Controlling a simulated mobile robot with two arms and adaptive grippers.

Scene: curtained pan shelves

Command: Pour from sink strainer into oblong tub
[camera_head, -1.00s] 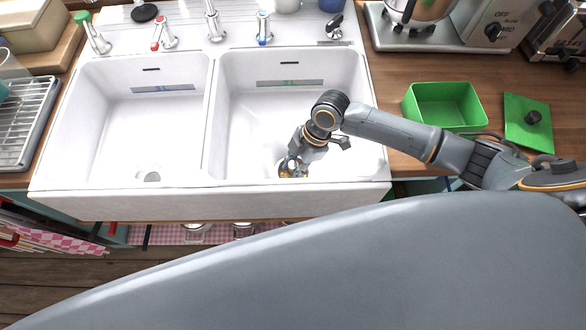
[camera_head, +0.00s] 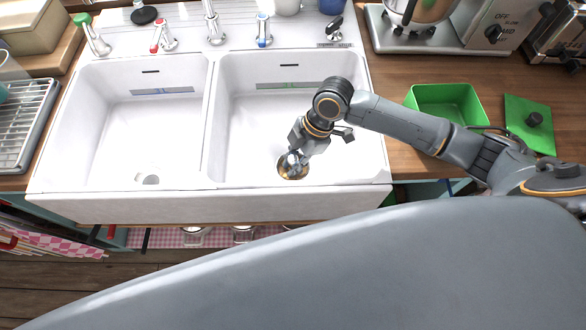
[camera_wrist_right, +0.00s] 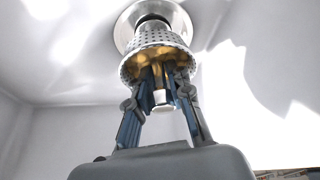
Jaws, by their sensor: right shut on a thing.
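The sink strainer (camera_head: 290,174) is a perforated metal basket with a golden inside and a central post. It is over the drain of the right basin, near its front wall. My right gripper (camera_head: 297,158) reaches down into this basin and is shut on the strainer. In the right wrist view the fingers (camera_wrist_right: 163,88) close on its inside part, and its perforated side (camera_wrist_right: 155,48) faces the drain ring (camera_wrist_right: 127,25). A dark drain opening shows past it, so it looks lifted. Its contents cannot be made out. The open green oblong tub (camera_head: 411,101) stands on the counter to the right. My left gripper is out of view.
The white double sink (camera_head: 208,130) has a divider and high walls around my right gripper. A green lid (camera_head: 530,140) with a dark knob lies right of the tub. A stand mixer base (camera_head: 480,30) stands behind the tub. Taps (camera_head: 214,25) line the sink's back.

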